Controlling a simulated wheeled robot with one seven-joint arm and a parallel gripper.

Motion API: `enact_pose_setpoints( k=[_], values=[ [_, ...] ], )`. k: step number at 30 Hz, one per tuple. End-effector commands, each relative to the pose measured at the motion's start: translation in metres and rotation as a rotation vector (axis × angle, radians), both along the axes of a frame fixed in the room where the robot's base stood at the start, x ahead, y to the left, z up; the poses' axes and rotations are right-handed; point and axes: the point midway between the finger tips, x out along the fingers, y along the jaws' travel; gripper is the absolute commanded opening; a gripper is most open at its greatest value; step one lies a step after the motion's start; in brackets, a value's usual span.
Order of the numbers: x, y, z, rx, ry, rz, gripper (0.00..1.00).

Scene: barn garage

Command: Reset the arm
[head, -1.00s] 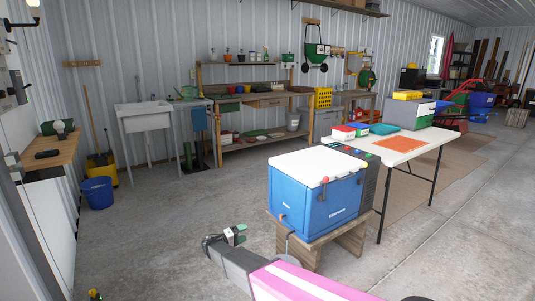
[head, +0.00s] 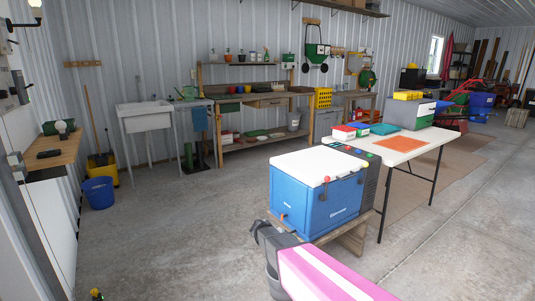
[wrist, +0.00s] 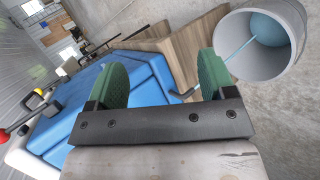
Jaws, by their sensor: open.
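In the wrist view my gripper (wrist: 163,80) has its two green pads spread wide apart, with nothing between them. Past the pads are a blue cooler (wrist: 130,95) and its wooden stand (wrist: 168,48). In the head view my pink and grey arm reaches in from the bottom, in front of the blue cooler (head: 315,200) with the white lid. The gripper's pads cannot be made out there.
A white table (head: 420,142) with boxes stands right. A blue bucket (head: 98,193) stands left. The middle floor is open.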

Motion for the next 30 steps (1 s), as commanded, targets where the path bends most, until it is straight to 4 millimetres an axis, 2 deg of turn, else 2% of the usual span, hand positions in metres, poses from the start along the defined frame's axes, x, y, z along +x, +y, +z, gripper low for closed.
enact_pose_setpoints(
  k=[1, 6, 9, 13, 19, 30],
  values=[
    [-0.027, -0.023, 0.009, 0.074, 0.027, -0.033, 0.76],
    [-0.087, -0.065, 0.024, 0.350, 0.096, -0.113, 0.76],
    [-0.120, -0.080, 0.036, 0.515, 0.108, -0.149, 0.76],
    [-0.153, -0.091, 0.051, 0.698, 0.099, -0.178, 0.76],
    [-0.175, -0.094, 0.067, 0.858, 0.068, -0.196, 0.76],
    [-0.176, -0.094, 0.069, 0.884, 0.062, -0.196, 0.76]
  ],
)
